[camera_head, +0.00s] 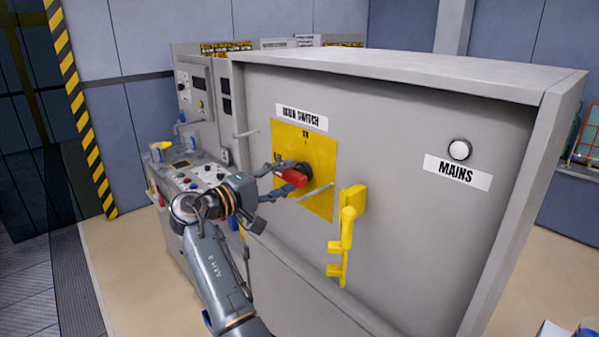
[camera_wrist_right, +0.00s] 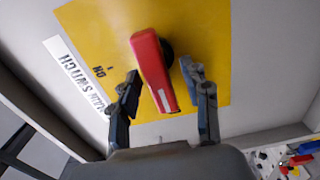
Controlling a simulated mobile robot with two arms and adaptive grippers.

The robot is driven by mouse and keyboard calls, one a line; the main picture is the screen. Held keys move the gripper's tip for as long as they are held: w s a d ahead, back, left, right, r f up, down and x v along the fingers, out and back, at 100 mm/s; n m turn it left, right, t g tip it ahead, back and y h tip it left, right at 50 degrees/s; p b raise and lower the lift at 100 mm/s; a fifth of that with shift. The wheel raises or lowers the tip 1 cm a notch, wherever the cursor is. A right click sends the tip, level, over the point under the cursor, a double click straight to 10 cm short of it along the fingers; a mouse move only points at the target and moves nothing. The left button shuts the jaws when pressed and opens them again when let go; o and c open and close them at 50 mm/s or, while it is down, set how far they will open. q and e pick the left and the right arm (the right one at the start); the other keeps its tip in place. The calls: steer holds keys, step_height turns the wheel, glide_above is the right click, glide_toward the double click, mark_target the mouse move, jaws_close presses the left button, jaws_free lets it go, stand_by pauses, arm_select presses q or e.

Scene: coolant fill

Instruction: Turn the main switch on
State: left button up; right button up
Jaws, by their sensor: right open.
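The main switch is a red handle (camera_head: 291,177) on a black hub, mounted on a yellow plate (camera_head: 322,160) under a "MAIN SWITCH" label (camera_head: 301,117). An "ON" mark shows at the plate's top; a smaller mark at its left is hard to read. The handle points left in the head view, not up at "ON". My right gripper (camera_head: 281,178) is at the switch, fingers apart. In the right wrist view the red handle (camera_wrist_right: 152,72) lies between the open fingers of the gripper (camera_wrist_right: 161,76), with gaps on both sides. My left gripper is out of view.
A yellow bracket-like part (camera_head: 347,230) sticks out right of and below the plate. A round white lamp (camera_head: 459,149) sits above a "MAINS" label (camera_head: 458,172). A control desk (camera_head: 190,178) with buttons stands at the left.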

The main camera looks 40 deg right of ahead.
steer(key=shift+a+r, duration=0.15)
steer(key=shift+a, duration=0.1)
steer(key=shift+c, duration=0.2)
steer(key=shift+d, duration=0.1)
jaws_close()
steer(key=shift+b, duration=0.6)
steer(key=m+b, duration=0.3)
steer(key=b, duration=0.2)
steer(key=m+b, duration=0.4)
steer(key=b, duration=0.1)
steer(key=m+b, duration=0.4)
steer(key=b, duration=0.1)
steer(key=shift+s+r, duration=0.2)
steer(key=shift+s, duration=0.05)
steer(key=m+b, duration=0.2)
steer(key=m, duration=0.1)
steer(key=shift+s+r+b, duration=0.15)
steer(key=shift+b, duration=0.15)
arm_select(q)
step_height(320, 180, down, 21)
steer(key=b, duration=0.2)
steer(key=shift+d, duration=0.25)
arm_select(e)
steer(key=shift+s+r+m, duration=0.1)
steer(key=shift+m, duration=0.8)
steer(key=shift+s+r+m, duration=0.1)
steer(key=shift+m, duration=1.1)
